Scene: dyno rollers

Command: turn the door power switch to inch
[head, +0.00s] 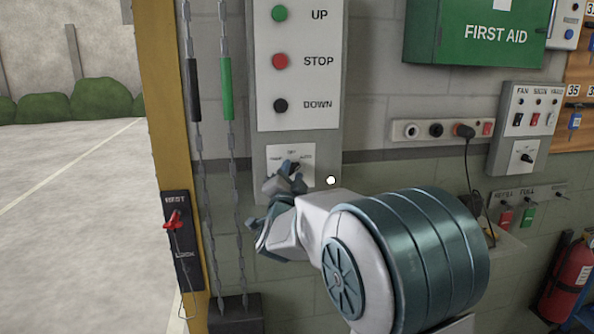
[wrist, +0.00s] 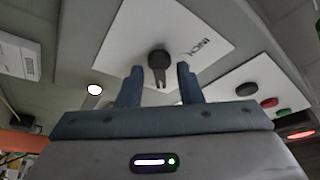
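The door power switch is a dark rotary knob on a white label plate (head: 279,153) at the bottom of the grey door control panel. In the head view my gripper (head: 284,182) is in front of it and hides much of the knob and plate. In the wrist view the black knob (wrist: 159,58) has a short lever pointing toward the gap between my fingers. The word INCH is to the right of the knob there. My gripper (wrist: 158,78) is open, with one finger on each side of the lever and a visible gap on both sides.
Above the switch are UP (head: 280,13), STOP (head: 280,61) and DOWN (head: 280,105) buttons. Hanging chains (head: 227,90) and a yellow post (head: 165,100) stand left of the panel. A socket strip (head: 405,131) and a fan switch box (head: 525,125) are to the right.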

